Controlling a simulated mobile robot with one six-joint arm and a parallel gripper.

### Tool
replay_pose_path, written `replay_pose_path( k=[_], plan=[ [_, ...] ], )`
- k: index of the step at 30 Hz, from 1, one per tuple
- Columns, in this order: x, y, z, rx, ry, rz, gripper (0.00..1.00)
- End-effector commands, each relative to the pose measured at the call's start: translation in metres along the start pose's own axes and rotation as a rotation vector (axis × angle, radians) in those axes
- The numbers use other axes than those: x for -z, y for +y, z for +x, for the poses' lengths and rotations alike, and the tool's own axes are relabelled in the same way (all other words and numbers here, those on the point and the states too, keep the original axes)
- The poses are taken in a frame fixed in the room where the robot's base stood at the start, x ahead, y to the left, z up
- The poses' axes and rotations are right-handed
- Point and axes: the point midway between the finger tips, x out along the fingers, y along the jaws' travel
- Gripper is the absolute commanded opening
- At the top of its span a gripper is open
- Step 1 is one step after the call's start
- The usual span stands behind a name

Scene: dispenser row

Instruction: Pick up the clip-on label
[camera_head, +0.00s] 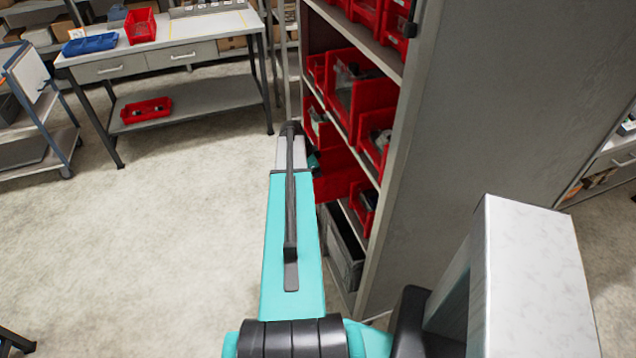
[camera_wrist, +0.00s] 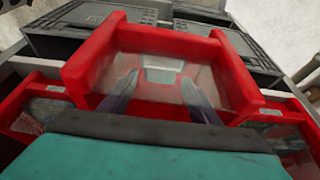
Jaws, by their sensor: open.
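In the wrist view, a red bin (camera_wrist: 85,70) fills the middle. A small pale rectangular piece with a greyish-green lower part, likely the clip-on label (camera_wrist: 163,69), shows at the far inner side of this bin. I cannot tell whether it is clipped to the wall or lies loose. My gripper (camera_wrist: 160,77) is open, its two dark fingers reaching into the bin on either side of the label's near end. In the head view my arm hides the gripper and the label, beside the shelf with red bins.
A grey shelf unit (camera_head: 440,130) with several red bins (camera_head: 362,95) stands right of my arm. Dark grey crates (camera_wrist: 75,38) lie beyond the bin in the wrist view. A workbench (camera_head: 165,55) stands at the back left.

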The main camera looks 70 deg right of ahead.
Motion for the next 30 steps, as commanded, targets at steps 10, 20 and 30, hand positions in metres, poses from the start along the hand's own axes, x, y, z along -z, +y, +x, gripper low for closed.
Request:
replay_pose_path(
  k=[10,20,30],
  plan=[
    [0.0002,0.0000,-0.0001,0.000,0.000,0.000,0.29],
    [0.0004,0.0001,-0.0002,0.000,0.000,0.000,0.09],
    [0.0042,0.0000,-0.0089,0.001,0.000,0.001,0.09]
  ],
)
